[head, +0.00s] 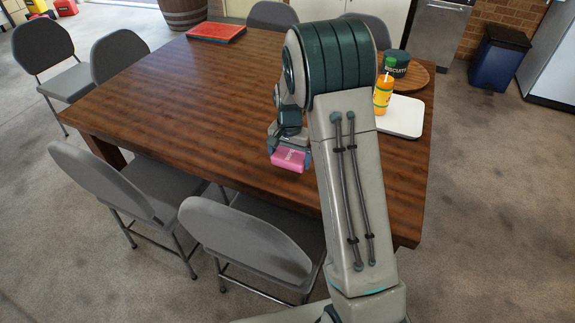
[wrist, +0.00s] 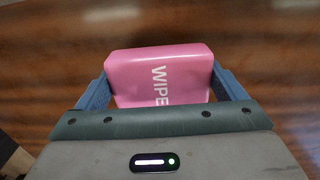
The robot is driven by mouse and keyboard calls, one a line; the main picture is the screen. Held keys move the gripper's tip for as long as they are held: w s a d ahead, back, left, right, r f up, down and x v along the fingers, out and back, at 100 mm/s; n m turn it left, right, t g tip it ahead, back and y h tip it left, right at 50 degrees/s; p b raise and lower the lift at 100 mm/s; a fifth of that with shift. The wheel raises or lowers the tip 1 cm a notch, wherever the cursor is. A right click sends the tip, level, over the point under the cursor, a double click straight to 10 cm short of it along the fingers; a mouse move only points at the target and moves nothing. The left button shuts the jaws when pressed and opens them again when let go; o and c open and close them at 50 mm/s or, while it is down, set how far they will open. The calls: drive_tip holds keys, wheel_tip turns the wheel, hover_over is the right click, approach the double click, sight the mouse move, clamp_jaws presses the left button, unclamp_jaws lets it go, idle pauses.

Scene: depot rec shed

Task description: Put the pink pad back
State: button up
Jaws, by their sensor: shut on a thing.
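The pink pad (head: 288,160) is a small pink block with white lettering. In the wrist view the pad (wrist: 158,75) shows the letters "WIPE" and sits between the two blue fingers. My gripper (head: 289,155) is shut on it near the front edge of the wooden table (head: 190,85). The gripper (wrist: 160,88) also shows in the wrist view, one finger against each side of the pad. I cannot tell whether the pad touches the tabletop or is just above it.
An orange bottle (head: 383,95), a white board (head: 402,118), a round wooden board (head: 415,78) and a dark tin (head: 396,64) stand at the right. Grey chairs (head: 250,236) surround the table. The table's left and middle are clear.

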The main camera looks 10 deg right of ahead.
sight(288, 173)
drive_tip(key=shift+w+a+f, duration=0.15)
drive_tip(key=shift+a+f, duration=0.15)
drive_tip(key=shift+f, duration=2)
drive_tip(key=o, duration=0.7)
wheel_tip(288, 173, up, 12)
drive_tip(key=shift+r, duration=0.15)
drive_tip(key=s+r+n+t, duration=0.1)
drive_tip(key=s+r+n, duration=0.1)
drive_tip(key=s, duration=0.7)
drive_tip(key=s+r+n+t, duration=0.1)
drive_tip(key=s+r, duration=0.3)
drive_tip(key=s, duration=0.5)
drive_tip(key=s+r+n, duration=0.3)
drive_tip(key=s+n, duration=0.1)
drive_tip(key=s, duration=0.5)
drive_tip(key=shift+s+t, duration=0.15)
drive_tip(key=shift+t, duration=0.25)
